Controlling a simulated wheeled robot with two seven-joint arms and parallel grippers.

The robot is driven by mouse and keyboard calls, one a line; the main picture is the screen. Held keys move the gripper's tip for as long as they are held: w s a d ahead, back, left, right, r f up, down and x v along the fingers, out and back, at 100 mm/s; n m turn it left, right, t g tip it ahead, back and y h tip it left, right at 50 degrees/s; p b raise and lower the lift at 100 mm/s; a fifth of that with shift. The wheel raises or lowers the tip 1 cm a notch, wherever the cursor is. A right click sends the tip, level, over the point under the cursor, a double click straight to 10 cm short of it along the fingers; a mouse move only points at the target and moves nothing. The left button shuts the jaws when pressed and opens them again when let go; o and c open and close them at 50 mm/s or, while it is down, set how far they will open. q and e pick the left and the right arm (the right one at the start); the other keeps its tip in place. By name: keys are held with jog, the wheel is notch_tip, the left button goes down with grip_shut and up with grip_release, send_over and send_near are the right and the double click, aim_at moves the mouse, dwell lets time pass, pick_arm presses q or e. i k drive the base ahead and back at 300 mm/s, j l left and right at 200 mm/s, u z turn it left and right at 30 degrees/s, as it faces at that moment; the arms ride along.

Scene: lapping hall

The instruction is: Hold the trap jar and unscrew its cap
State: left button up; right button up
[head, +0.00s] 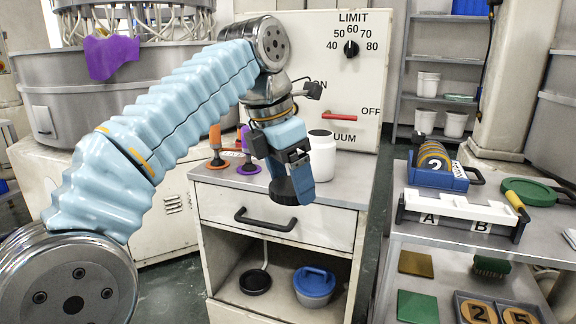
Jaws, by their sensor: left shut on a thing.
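The white trap jar (322,158) stands upright on the cabinet top, just right of my left gripper and partly behind it. Its round top shows grey, with no black cap on it. My left gripper (291,182) points down in front of the jar, near the cabinet's front edge. It is shut on a dark round disc that looks like the cap (283,195), held apart from the jar. The fingers hide part of the disc. My right gripper is not in view, and nothing is seen holding the jar.
An orange-handled tool (215,144) and a purple-handled tool (246,148) stand left on the cabinet top. A panel with a dial (351,48) and red lever (339,117) rises behind. Right, a cart carries a blue holder (437,178) and a white A/B rack (458,209).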

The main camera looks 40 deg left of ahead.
aim_at(322, 154)
jog(key=i+j, duration=0.75)
jog(key=j, duration=0.2)
